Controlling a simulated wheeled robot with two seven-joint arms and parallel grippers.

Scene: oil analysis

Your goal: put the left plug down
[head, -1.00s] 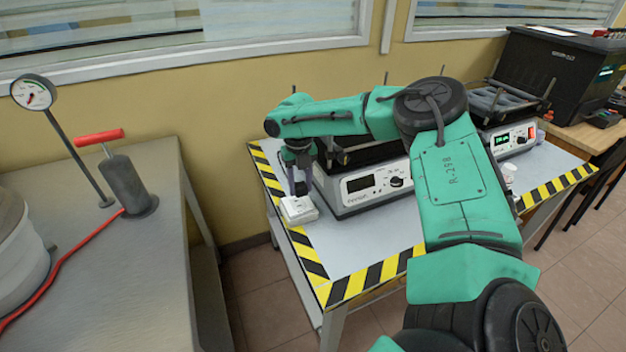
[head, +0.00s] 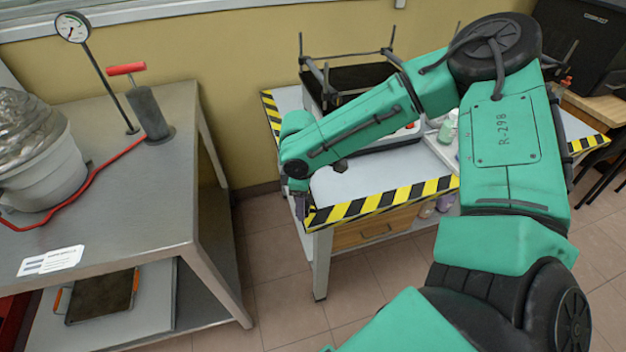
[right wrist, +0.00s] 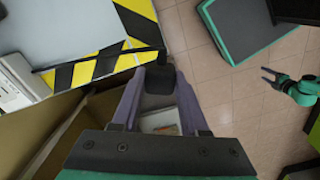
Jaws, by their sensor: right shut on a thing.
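My right gripper (right wrist: 160,85) is shut on a small dark plug (right wrist: 160,79), which shows between its fingertips in the right wrist view. In the head view the right gripper (head: 300,203) points down at the front left corner of the striped table (head: 365,183), and the plug cannot be made out. In the right wrist view the plug is beside the yellow and black table edge; its height over the edge is hard to tell. My left gripper (right wrist: 267,75) shows small at the right of that view, open and apart from everything.
A metal bench (head: 150,215) with a pump (head: 150,115), a gauge (head: 72,28) and a red hose stands at the left. A floor gap separates it from the striped table. My right arm hides much of the equipment on that table. The table's front left top is clear.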

